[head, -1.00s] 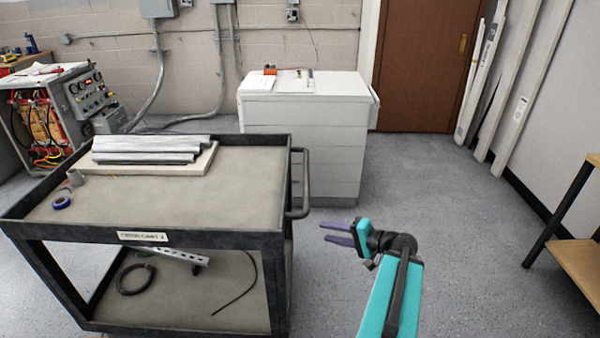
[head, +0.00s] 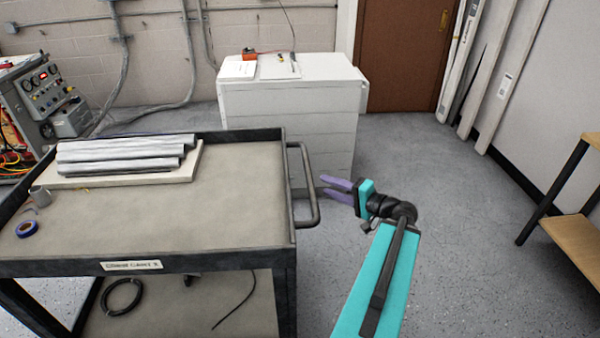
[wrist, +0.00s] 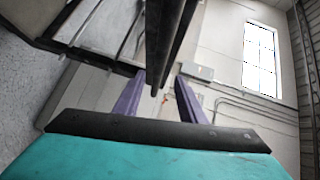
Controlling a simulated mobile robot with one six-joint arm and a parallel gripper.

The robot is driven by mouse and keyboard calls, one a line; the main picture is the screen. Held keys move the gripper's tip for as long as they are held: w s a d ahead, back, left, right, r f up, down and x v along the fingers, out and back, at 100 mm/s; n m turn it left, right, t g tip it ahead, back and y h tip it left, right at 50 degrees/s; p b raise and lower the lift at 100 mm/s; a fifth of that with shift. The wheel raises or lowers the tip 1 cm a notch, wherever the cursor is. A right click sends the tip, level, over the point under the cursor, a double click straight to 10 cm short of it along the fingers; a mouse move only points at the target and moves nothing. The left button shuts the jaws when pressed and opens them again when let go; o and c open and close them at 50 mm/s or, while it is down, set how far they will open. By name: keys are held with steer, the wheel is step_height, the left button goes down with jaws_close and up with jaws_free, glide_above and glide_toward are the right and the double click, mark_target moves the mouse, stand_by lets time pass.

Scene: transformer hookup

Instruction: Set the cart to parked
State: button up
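The cart (head: 215,215) is a dark two-shelf utility cart with a beige top, on the left in the head view. Its tubular push handle (head: 314,185) stands out from its right end. My gripper (head: 325,189) is just right of the handle, with its purple fingers pointing left toward it. In the wrist view the two fingers (wrist: 160,95) are spread apart, and the dark handle bar (wrist: 172,40) shows ahead and between them. I cannot tell whether they touch the bar. The cart's wheels are out of view.
Grey metal bars (head: 125,153) on a board, a blue tape roll (head: 27,228) and a small cup lie on the cart. A white cabinet (head: 290,120) stands behind it. A wood-topped bench (head: 580,240) is at right. The floor between bench and cart is open.

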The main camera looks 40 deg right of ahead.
steer(key=shift+d, duration=0.15)
steer(key=w+a+f+p, duration=0.1)
steer(key=w+f+p, duration=0.1)
steer(key=w, duration=1.1)
steer(key=shift+w, duration=0.15)
steer(key=shift+a, duration=0.1)
steer(key=shift+c, duration=0.2)
jaws_close()
